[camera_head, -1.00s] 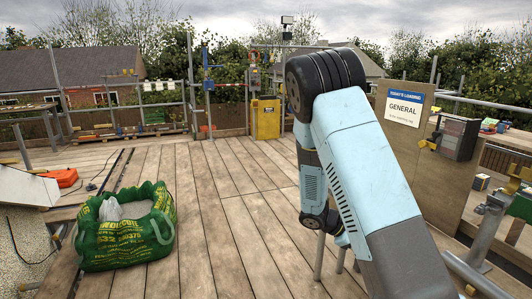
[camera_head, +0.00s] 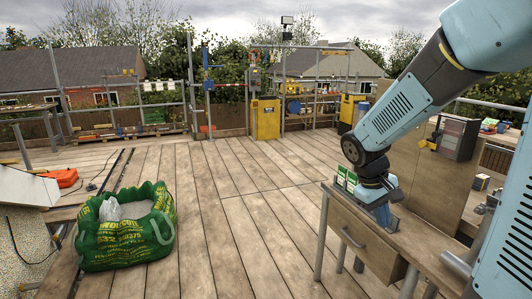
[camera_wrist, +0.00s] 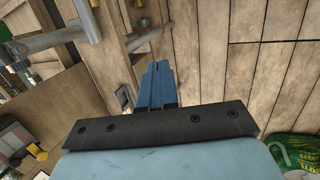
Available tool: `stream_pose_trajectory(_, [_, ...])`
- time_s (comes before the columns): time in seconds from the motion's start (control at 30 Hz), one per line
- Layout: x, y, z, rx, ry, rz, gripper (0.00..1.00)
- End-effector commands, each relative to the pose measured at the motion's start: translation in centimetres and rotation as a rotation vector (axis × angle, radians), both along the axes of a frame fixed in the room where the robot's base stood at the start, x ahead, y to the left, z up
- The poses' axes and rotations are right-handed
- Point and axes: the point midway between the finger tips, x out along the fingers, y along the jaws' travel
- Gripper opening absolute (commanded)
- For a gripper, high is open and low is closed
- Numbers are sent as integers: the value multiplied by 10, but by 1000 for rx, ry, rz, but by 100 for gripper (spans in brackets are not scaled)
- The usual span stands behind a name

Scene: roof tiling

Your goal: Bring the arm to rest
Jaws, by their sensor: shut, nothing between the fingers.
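My arm is bent at the right of the head view, its upper link running off the top right corner. My gripper (camera_head: 384,216) points downward over the small wooden bench (camera_head: 420,238) with a drawer front. It also shows in the wrist view (camera_wrist: 158,75), where the two blue fingers lie side by side, shut and with nothing between them. I cannot tell exactly how high the fingertips are above the bench top.
Small green-and-white boxes (camera_head: 345,178) stand behind my gripper on the bench. A green bulk bag (camera_head: 125,240) stands on the deck at left. Yellow cabinets (camera_head: 265,119) are at the back. A wooden board (camera_head: 425,185) stands at right. The middle deck is clear.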

Motion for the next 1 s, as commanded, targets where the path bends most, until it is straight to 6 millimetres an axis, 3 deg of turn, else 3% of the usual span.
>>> stream_pose_trajectory(0.5, [-75,26,79,255,-300,-145,0])
stream_pose_trajectory(0.8, [-118,45,111,378,-469,-201,0])
stream_pose_trajectory(1.0, [-135,53,121,422,-533,-217,0])
